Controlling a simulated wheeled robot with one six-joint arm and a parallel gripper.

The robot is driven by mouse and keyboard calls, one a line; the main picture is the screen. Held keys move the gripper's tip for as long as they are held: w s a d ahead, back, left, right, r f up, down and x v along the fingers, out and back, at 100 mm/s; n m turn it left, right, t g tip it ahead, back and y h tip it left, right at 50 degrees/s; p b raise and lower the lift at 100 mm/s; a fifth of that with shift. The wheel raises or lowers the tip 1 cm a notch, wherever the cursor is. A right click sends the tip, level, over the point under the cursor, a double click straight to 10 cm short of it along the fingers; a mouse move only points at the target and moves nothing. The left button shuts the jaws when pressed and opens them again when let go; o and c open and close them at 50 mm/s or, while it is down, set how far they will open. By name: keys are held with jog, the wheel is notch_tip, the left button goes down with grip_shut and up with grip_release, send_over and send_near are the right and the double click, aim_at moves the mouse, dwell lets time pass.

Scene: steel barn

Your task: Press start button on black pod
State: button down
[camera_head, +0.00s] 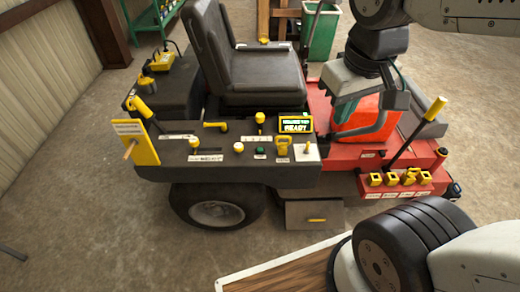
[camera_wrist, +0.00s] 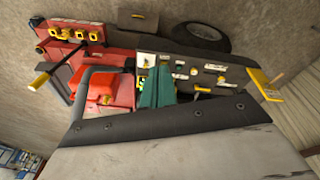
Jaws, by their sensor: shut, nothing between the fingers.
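The black pod (camera_head: 225,172) is the dark side console of a ride-on mower, with several knobs and levers on top. A small green button (camera_head: 260,153) sits on it between a white knob (camera_head: 238,147) and a yellow looped handle (camera_head: 283,143). I cannot read its label. A lit display (camera_head: 293,124) behind it reads "READY". My gripper (camera_head: 396,101) is to the right of the pod, above the red deck, apart from the button. In the wrist view its teal fingers (camera_wrist: 157,83) are together and empty, and cover part of the console. The button is hard to make out there.
A red fuel can (camera_head: 372,115) stands on the red deck near a grey curved bar. A yellow-tipped lever (camera_head: 419,130) and a row of yellow switches (camera_head: 399,178) are at the right. The black seat (camera_head: 255,75) rises behind the pod.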

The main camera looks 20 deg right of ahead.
jog(key=w+d+f+n+t+h, duration=0.1)
jog(key=w+f, duration=0.2)
jog(key=w, duration=0.4)
jog(key=w+d+f+n+t, duration=0.1)
jog(key=w+f+n, duration=0.1)
jog(key=w, duration=0.4)
jog(key=n+t+y, duration=0.4)
jog(key=n+y, duration=0.1)
jog(key=n, duration=0.5)
send_over(260, 150)
notch_tip(260, 150, down, 26)
jog(key=shift+s+d+r, duration=0.25)
jog(key=shift+s+d, duration=0.05)
jog(key=shift+d, duration=0.05)
jog(key=shift+f, duration=0.1)
jog(key=shift+f, duration=4.3)
jog(key=shift+f, duration=0.1)
